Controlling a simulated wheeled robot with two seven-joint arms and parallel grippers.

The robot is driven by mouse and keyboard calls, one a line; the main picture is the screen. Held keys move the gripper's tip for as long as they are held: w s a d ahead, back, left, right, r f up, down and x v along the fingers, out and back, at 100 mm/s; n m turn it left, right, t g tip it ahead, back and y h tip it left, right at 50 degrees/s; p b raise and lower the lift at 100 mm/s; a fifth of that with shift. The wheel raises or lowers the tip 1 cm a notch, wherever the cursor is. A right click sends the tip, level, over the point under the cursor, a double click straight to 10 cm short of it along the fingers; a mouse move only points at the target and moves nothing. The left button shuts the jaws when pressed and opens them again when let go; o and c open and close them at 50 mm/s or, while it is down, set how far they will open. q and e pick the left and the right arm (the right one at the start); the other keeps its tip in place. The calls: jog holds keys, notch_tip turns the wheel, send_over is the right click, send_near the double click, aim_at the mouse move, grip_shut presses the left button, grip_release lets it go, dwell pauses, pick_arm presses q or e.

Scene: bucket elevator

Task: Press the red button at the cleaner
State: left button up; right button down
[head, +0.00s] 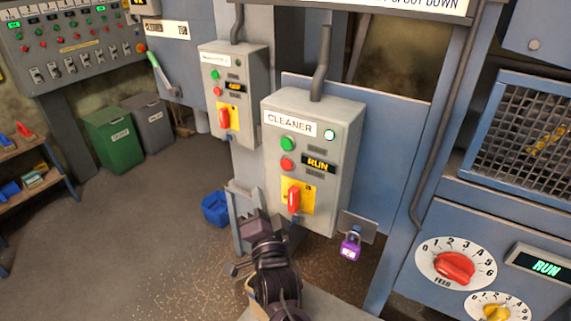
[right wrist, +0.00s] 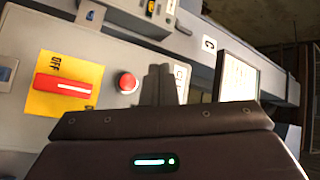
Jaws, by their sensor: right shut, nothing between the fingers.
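The cleaner box (head: 345,130) is a grey panel in the middle of the head view, labelled CLEANER. Its red button (head: 287,164) sits below a green button (head: 287,143) and left of a display reading RUN (head: 318,165). My right gripper (head: 242,193) is shut and empty, left of and below the red button in the head view. In the right wrist view the red button (right wrist: 127,83) shows just left of the shut grey fingers (right wrist: 160,83), apart from them in the picture. The green button is hidden there. My left gripper is not in view.
A red switch handle (head: 293,199) on a yellow plate is below the buttons. A purple padlock (head: 350,247) hangs at the box's lower right. A similar box (head: 250,75) stands behind left. A blue bin (head: 215,209) is on the floor.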

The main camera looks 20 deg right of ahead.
aim_at(281, 162)
jog(key=shift+w+d, duration=0.1)
jog(key=w+d+b, duration=0.1)
jog(key=w+d, duration=0.4)
jog(key=d, duration=0.1)
jog(key=shift+w+d, duration=0.15)
jog(key=shift+d, duration=0.25)
dwell(2.1)
jog(key=shift+w+d, duration=0.25)
jog(key=shift+d, duration=0.05)
jog(key=shift+w+d, duration=0.3)
jog(key=shift+d, duration=0.1)
dwell(0.8)
jog(key=shift+s+a, duration=0.6)
jog(key=shift+a, duration=0.05)
dwell(0.3)
